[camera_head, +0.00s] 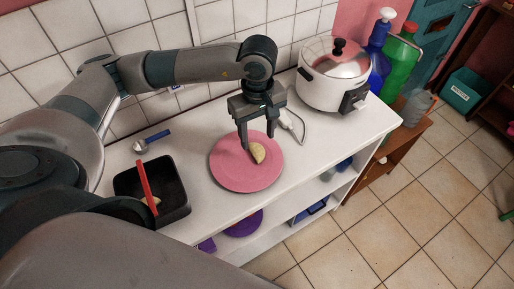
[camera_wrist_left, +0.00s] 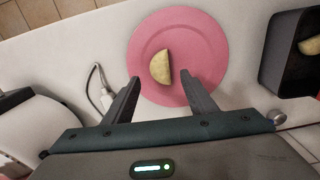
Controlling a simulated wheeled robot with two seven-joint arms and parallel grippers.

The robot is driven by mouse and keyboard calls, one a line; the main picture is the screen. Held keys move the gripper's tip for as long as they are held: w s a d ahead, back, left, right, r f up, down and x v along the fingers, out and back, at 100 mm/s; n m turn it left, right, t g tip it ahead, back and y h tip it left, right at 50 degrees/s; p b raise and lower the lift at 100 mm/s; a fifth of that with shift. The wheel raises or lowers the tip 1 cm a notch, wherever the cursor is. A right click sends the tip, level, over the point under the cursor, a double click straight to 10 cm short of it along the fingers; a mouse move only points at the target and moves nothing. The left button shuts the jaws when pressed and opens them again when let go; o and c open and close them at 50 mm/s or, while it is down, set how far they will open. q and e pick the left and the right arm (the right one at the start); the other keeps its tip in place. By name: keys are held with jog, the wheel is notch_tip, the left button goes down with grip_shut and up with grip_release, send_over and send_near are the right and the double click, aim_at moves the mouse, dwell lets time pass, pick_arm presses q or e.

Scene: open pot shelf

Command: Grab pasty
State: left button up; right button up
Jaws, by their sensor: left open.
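The pasty (camera_head: 257,153) is a pale yellow half-moon lying on a round pink plate (camera_head: 232,176) on the white counter. My left gripper (camera_head: 259,143) is open and empty, pointing down above the plate's far side, close to the pasty. In the left wrist view the pasty (camera_wrist_left: 160,67) lies ahead of the two spread fingertips (camera_wrist_left: 160,80), roughly between their lines, on the pink plate (camera_wrist_left: 205,40). I cannot tell the exact height of the fingers above the plate. My right gripper does not show.
A black square pan (camera_head: 178,192) with a red-handled utensil (camera_head: 147,185) stands left of the plate; a yellowish piece shows in it. A white rice cooker (camera_head: 325,88) stands at the right, its cord near the plate. A blue-handled utensil (camera_head: 152,140) lies by the wall.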

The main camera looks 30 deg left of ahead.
aim_at(258, 149)
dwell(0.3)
pick_arm(q)
jog(key=shift+f+p, duration=0.75)
jog(key=shift+p, duration=0.05)
notch_tip(258, 149, down, 3)
jog(key=shift+p, duration=0.75)
jog(key=shift+f, duration=0.4)
jog(key=c, duration=1.1)
jog(key=shift+r, duration=0.15)
